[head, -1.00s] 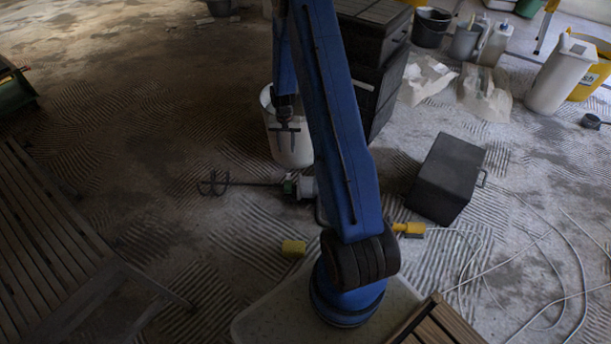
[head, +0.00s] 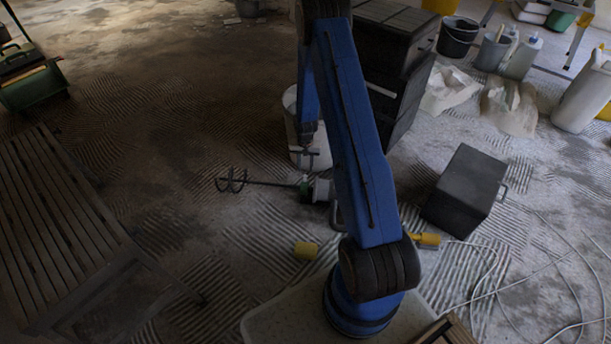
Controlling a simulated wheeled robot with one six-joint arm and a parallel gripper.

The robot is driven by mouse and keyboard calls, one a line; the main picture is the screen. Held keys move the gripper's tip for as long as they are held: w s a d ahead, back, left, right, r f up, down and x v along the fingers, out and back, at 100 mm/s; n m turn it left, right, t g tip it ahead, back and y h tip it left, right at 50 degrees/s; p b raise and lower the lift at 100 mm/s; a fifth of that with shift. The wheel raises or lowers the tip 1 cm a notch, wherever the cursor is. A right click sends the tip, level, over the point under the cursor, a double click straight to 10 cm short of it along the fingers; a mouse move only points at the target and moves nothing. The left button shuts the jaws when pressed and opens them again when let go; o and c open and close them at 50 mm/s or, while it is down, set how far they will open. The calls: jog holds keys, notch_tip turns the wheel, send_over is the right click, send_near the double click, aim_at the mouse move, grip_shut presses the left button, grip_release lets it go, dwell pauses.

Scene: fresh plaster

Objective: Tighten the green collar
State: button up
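A paint mixer (head: 318,189) with a long shaft and a wire paddle lies on the floor near the middle of the head view. A small green collar (head: 304,188) sits where its shaft meets the pale body. My gripper (head: 308,160) points down in front of a white bucket (head: 291,103), a little above the collar in the picture. Its dark fingers look apart, with nothing seen between them. How far it is from the collar is hard to tell. My blue upper arm hides part of the floor right of the mixer.
A dark box (head: 465,190) and loose cables (head: 490,270) lie at right, a slatted wooden bench (head: 60,220) at left. Ridged floor between bench and mixer is mostly free.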

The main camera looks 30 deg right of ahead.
aim_at(305, 185)
jog(key=shift+f, duration=3.2)
grip_shut()
